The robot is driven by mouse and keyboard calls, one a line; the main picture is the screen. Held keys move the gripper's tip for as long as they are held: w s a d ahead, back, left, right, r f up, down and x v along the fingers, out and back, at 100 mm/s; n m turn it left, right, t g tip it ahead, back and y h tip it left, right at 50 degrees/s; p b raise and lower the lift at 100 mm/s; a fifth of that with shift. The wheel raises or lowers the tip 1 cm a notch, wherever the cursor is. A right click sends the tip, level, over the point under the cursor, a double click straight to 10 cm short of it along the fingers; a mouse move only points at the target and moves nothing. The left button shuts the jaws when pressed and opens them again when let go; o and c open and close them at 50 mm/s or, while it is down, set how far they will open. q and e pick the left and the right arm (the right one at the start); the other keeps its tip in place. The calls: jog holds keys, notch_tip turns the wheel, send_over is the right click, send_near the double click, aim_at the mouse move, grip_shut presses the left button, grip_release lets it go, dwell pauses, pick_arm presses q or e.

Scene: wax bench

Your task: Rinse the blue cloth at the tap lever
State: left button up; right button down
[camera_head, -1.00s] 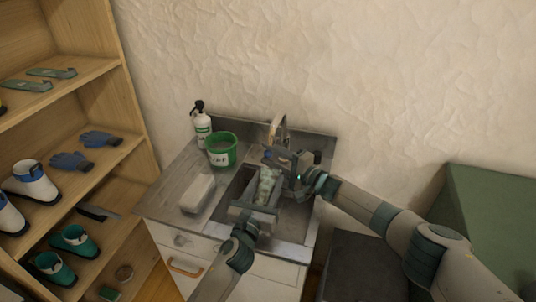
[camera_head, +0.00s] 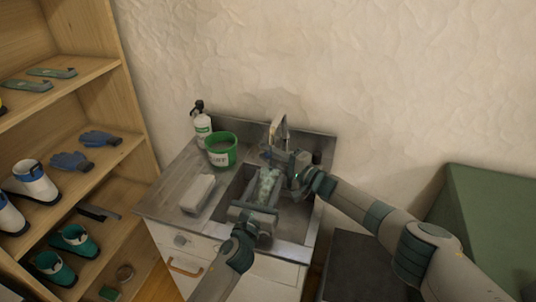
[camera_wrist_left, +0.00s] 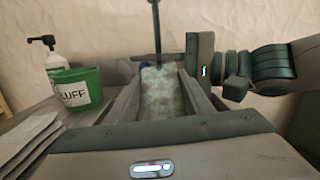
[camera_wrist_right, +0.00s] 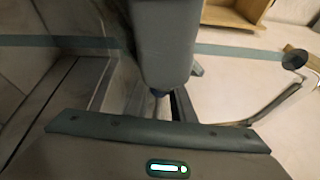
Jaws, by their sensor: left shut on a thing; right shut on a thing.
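The cloth (camera_head: 267,188) hangs over the sink (camera_head: 293,222) and looks pale mottled green rather than blue. My left gripper (camera_head: 263,200) is shut on it; the cloth lies between its fingers in the left wrist view (camera_wrist_left: 165,92). The tap (camera_head: 278,130) stands behind the sink and shows as a dark upright in the left wrist view (camera_wrist_left: 157,35). My right gripper (camera_head: 276,160) is shut at the foot of the tap, apparently on the tap lever.
A green bucket (camera_head: 221,152) and a white pump bottle (camera_head: 202,126) stand at the back left of the counter. A wooden shelf (camera_head: 140,130) with boots and gloves is at the left, a green box (camera_head: 490,210) at the right.

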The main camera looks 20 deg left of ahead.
jog(key=shift+f+n, duration=0.3)
jog(key=shift+n, duration=0.1)
jog(key=c, duration=1.5)
grip_release()
jog(key=shift+d+f, duration=0.1)
jog(key=shift+d, duration=0.1)
jog(key=shift+v, duration=5.8)
jog(key=shift+f, duration=0.1)
